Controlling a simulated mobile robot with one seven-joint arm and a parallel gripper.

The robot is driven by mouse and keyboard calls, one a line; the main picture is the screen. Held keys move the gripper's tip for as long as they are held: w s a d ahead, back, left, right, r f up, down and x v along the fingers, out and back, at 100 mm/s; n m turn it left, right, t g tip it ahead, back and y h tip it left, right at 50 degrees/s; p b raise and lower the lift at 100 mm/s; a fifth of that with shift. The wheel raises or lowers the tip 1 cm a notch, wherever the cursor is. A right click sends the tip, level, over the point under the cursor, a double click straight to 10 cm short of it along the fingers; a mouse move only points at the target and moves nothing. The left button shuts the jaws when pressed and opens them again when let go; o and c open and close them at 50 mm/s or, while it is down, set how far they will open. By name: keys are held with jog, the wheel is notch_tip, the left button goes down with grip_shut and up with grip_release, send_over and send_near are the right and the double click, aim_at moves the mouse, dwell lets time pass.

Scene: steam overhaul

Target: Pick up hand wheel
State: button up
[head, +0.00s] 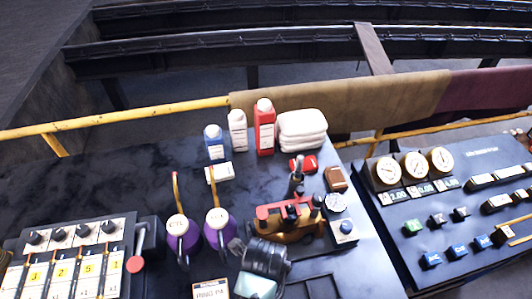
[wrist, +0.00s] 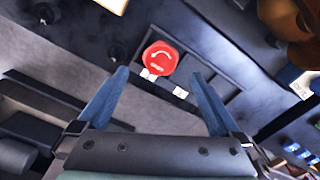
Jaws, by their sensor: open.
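No part is plainly recognisable as the hand wheel. In the wrist view, a red round disc (wrist: 160,57) with a white curved arrow lies ahead, between the lines of my fingers; I cannot tell whether it is the hand wheel or a knob. My gripper (wrist: 158,74) is open and empty, its two blue-grey fingers spread wide with the disc beyond them. In the head view, my dark wrist covers part of the bench front, and I do not make out the disc there. A dark round part with a pale speckled face (head: 335,203) sits at the bench's right side.
The dark bench (head: 100,180) carries a red and brown model engine (head: 290,222), purple oil cans (head: 218,230), bottles (head: 264,128) and folded white cloths (head: 302,135). A lever panel (head: 75,265) stands left, a gauge console (head: 455,215) right. The bench's back left is clear.

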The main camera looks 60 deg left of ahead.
jog(key=shift+f+p, duration=0.6)
jog(key=shift+f, duration=2.85)
jog(key=shift+r, duration=0.1)
grip_shut()
